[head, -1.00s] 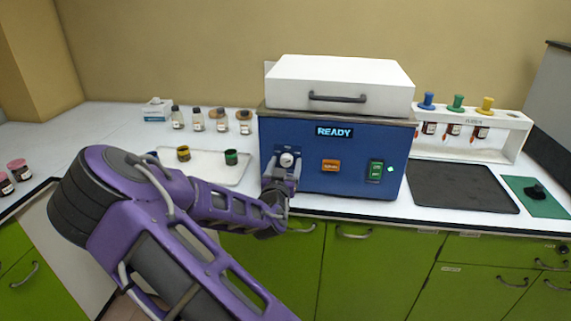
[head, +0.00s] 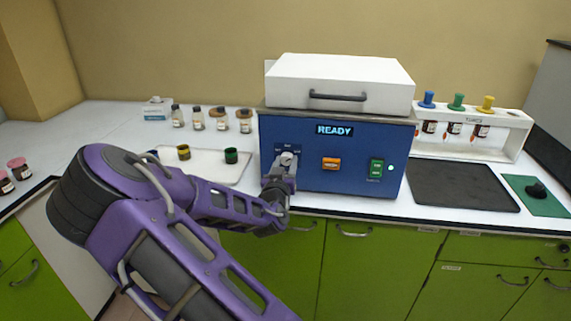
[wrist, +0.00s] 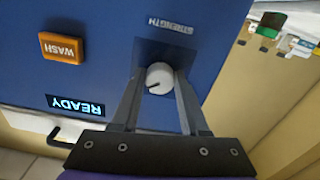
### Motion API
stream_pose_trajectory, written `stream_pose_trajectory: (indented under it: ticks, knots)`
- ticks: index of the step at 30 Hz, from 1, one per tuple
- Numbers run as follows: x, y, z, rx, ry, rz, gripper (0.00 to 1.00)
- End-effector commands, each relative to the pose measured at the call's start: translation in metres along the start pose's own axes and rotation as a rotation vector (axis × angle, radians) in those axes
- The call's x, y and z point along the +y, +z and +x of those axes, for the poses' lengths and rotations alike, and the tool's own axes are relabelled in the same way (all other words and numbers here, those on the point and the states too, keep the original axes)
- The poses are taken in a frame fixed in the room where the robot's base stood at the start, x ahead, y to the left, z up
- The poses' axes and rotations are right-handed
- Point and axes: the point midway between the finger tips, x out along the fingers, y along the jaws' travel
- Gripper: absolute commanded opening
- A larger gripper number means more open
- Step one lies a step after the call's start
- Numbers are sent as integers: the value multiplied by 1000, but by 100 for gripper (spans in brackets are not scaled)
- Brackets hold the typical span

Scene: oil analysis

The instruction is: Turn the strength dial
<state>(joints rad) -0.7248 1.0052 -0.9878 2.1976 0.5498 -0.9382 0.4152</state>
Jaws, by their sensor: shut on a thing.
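The strength dial (wrist: 159,78) is a round, light grey knob with a dark pointer mark, on the blue front of the machine (head: 330,178). In the wrist view the word STRENGTH stands beside it. My gripper (wrist: 158,90) is shut on the dial, with one finger on each side of it. In the head view my gripper (head: 284,168) is at the left of the machine's front, and the dial (head: 287,158) shows just above its fingers. The machine's display (head: 334,130) reads READY.
An orange WASH button (head: 331,163) and a green switch (head: 376,169) are to the right of the dial.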

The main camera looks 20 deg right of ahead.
Motion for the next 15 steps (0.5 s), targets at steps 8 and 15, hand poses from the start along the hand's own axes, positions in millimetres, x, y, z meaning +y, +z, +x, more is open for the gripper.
stream_pose_trajectory:
  ticks: [8, 15]
  knots:
    - [0, 0, 0, 1, 0, -238, 0]
    - [1, -1, 0, 3, 0, -466, 0]
